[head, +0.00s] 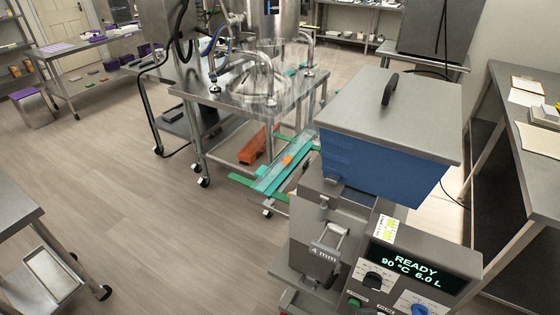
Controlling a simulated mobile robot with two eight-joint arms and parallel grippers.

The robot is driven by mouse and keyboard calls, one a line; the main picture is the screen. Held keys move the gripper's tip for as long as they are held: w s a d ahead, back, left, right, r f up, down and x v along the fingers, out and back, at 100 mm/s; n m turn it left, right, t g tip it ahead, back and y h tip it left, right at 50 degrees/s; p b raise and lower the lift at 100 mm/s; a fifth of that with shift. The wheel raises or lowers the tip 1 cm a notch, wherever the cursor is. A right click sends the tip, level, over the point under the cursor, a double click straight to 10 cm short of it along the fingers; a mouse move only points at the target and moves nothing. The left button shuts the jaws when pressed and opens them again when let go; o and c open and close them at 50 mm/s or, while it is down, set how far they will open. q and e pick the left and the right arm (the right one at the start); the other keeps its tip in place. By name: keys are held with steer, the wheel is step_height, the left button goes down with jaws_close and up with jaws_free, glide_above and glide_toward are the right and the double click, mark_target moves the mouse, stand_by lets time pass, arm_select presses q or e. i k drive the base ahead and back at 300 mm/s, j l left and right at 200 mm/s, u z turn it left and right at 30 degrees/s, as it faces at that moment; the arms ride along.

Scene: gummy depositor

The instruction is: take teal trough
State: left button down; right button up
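A long teal piece (273,178), which looks like a trough, lies low behind the grey depositor machine, between it and the steel table. Green strips (243,181) lie beside it, and a small orange piece (287,160) is at its far part. The machine hides some of this area, so I cannot tell its full shape. Neither of my grippers is in view.
The depositor (325,240) with a blue hopper (375,165) and a lit "READY" display (415,268) stands in front. A wheeled steel table (225,95) is behind. A bench (525,150) is at right.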

mark_target(267, 182)
steer(key=i+j+z, duration=0.15)
steer(key=j, duration=0.15)
steer(key=i+j+z, duration=0.2)
steer(key=j, duration=0.15)
steer(key=i+j+z, duration=0.15)
steer(key=j, duration=0.2)
steer(key=i+j+z, duration=0.15)
steer(key=j, duration=0.2)
steer(key=i+j+z, duration=0.35)
steer(key=j, duration=0.4)
steer(key=i+j+z, duration=0.15)
steer(key=j, duration=0.25)
steer(key=i, duration=0.1)
